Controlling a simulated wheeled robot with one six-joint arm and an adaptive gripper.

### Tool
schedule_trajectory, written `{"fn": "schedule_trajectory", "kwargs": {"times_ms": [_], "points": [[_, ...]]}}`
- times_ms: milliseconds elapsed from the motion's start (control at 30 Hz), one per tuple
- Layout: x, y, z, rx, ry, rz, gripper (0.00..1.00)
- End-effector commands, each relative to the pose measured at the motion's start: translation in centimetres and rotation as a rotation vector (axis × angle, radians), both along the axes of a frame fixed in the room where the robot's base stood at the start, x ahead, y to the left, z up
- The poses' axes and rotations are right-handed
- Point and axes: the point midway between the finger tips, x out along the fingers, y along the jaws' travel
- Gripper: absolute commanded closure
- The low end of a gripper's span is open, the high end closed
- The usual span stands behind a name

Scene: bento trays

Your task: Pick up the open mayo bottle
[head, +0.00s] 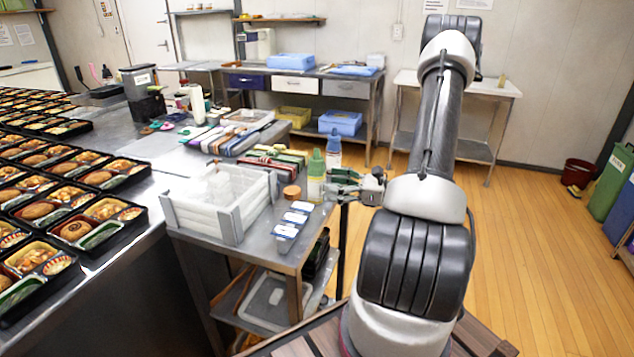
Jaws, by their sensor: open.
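Two squeeze bottles stand upright at the right end of the small metal table (262,243). One has a green top and a pale body (316,180); the other, just behind and to its right, is a blue-topped bottle (334,150). I cannot read their labels, so I cannot tell which is the mayo or whether either is open. My gripper (333,184) is open and points left, with its fingertips close beside the green-topped bottle's right side. I cannot tell whether they touch it. The lower part of the blue-topped bottle is hidden behind my gripper.
A white crate (203,217) stands left of the bottles. A round orange-brown lidded jar (291,193) and several small white-topped packs (286,232) lie between them. Long coloured packets (270,165) lie behind. Filled bento trays (40,210) cover the left counter.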

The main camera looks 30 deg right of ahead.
Motion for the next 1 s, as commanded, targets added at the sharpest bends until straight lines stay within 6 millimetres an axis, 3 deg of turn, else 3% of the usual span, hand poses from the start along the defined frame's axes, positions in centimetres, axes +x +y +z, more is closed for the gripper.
{"fn": "schedule_trajectory", "kwargs": {"times_ms": [300, 567, 833, 1000], "points": [[3.0, 3.5, 0.0, -0.002, 0.001, 0.004, 0.25], [3.4, 3.7, 0.0, -0.002, 0.001, 0.001, 0.25], [3.4, 3.7, 0.0, -0.002, 0.001, 0.001, 0.6], [3.4, 3.7, 0.0, -0.002, -0.001, 0.001, 0.6]]}}
